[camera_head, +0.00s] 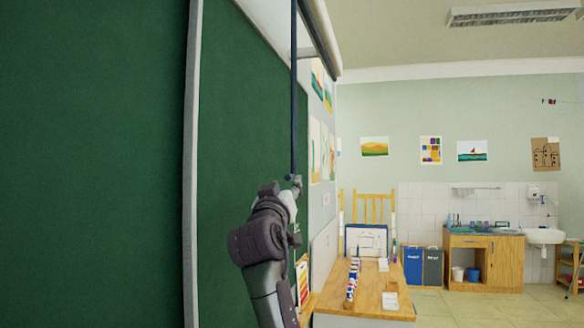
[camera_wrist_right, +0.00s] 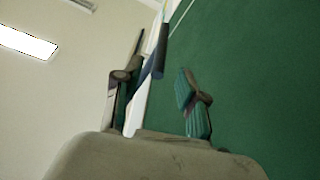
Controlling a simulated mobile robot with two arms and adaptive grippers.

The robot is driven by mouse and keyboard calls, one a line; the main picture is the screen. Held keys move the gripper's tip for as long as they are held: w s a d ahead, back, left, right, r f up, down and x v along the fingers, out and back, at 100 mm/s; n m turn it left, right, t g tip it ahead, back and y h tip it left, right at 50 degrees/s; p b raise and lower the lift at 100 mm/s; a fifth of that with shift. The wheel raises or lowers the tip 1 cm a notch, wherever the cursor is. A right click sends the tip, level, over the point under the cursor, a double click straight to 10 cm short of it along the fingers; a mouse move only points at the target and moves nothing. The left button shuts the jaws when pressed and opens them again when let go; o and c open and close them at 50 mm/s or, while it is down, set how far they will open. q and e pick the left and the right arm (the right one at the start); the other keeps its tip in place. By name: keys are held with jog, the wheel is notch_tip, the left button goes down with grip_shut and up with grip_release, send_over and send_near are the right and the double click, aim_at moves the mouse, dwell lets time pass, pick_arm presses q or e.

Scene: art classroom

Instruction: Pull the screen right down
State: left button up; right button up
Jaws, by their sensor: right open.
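The rolled-up screen's white casing (camera_head: 322,35) is mounted high above the green chalkboard. A dark blue pull strap (camera_head: 294,95) hangs straight down from it. My right gripper (camera_head: 293,186) is raised at the strap's lower end in the head view. In the right wrist view the strap (camera_wrist_right: 161,48) comes down toward the space between the fingers of my right gripper (camera_wrist_right: 160,92), closer to the left finger. The fingers are apart and not closed on it. Whether a finger touches the strap I cannot tell. My left gripper is out of view.
The green chalkboard (camera_head: 100,150) fills the left, with a grey vertical frame edge (camera_head: 192,150) close to my arm. A wooden table (camera_head: 377,290) with art items stands beyond. A sink cabinet (camera_head: 484,261) is at the back wall.

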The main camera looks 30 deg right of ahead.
aim_at(293, 174)
jog(key=p+x, duration=0.2)
jog(key=x, duration=0.4)
jog(key=shift+w+d+r+p, duration=0.15)
jog(key=shift+d+r+p, duration=0.1)
jog(key=shift+r+p, duration=0.15)
jog(key=shift+w+d, duration=0.45)
jog(key=shift+w, duration=0.1)
grip_shut()
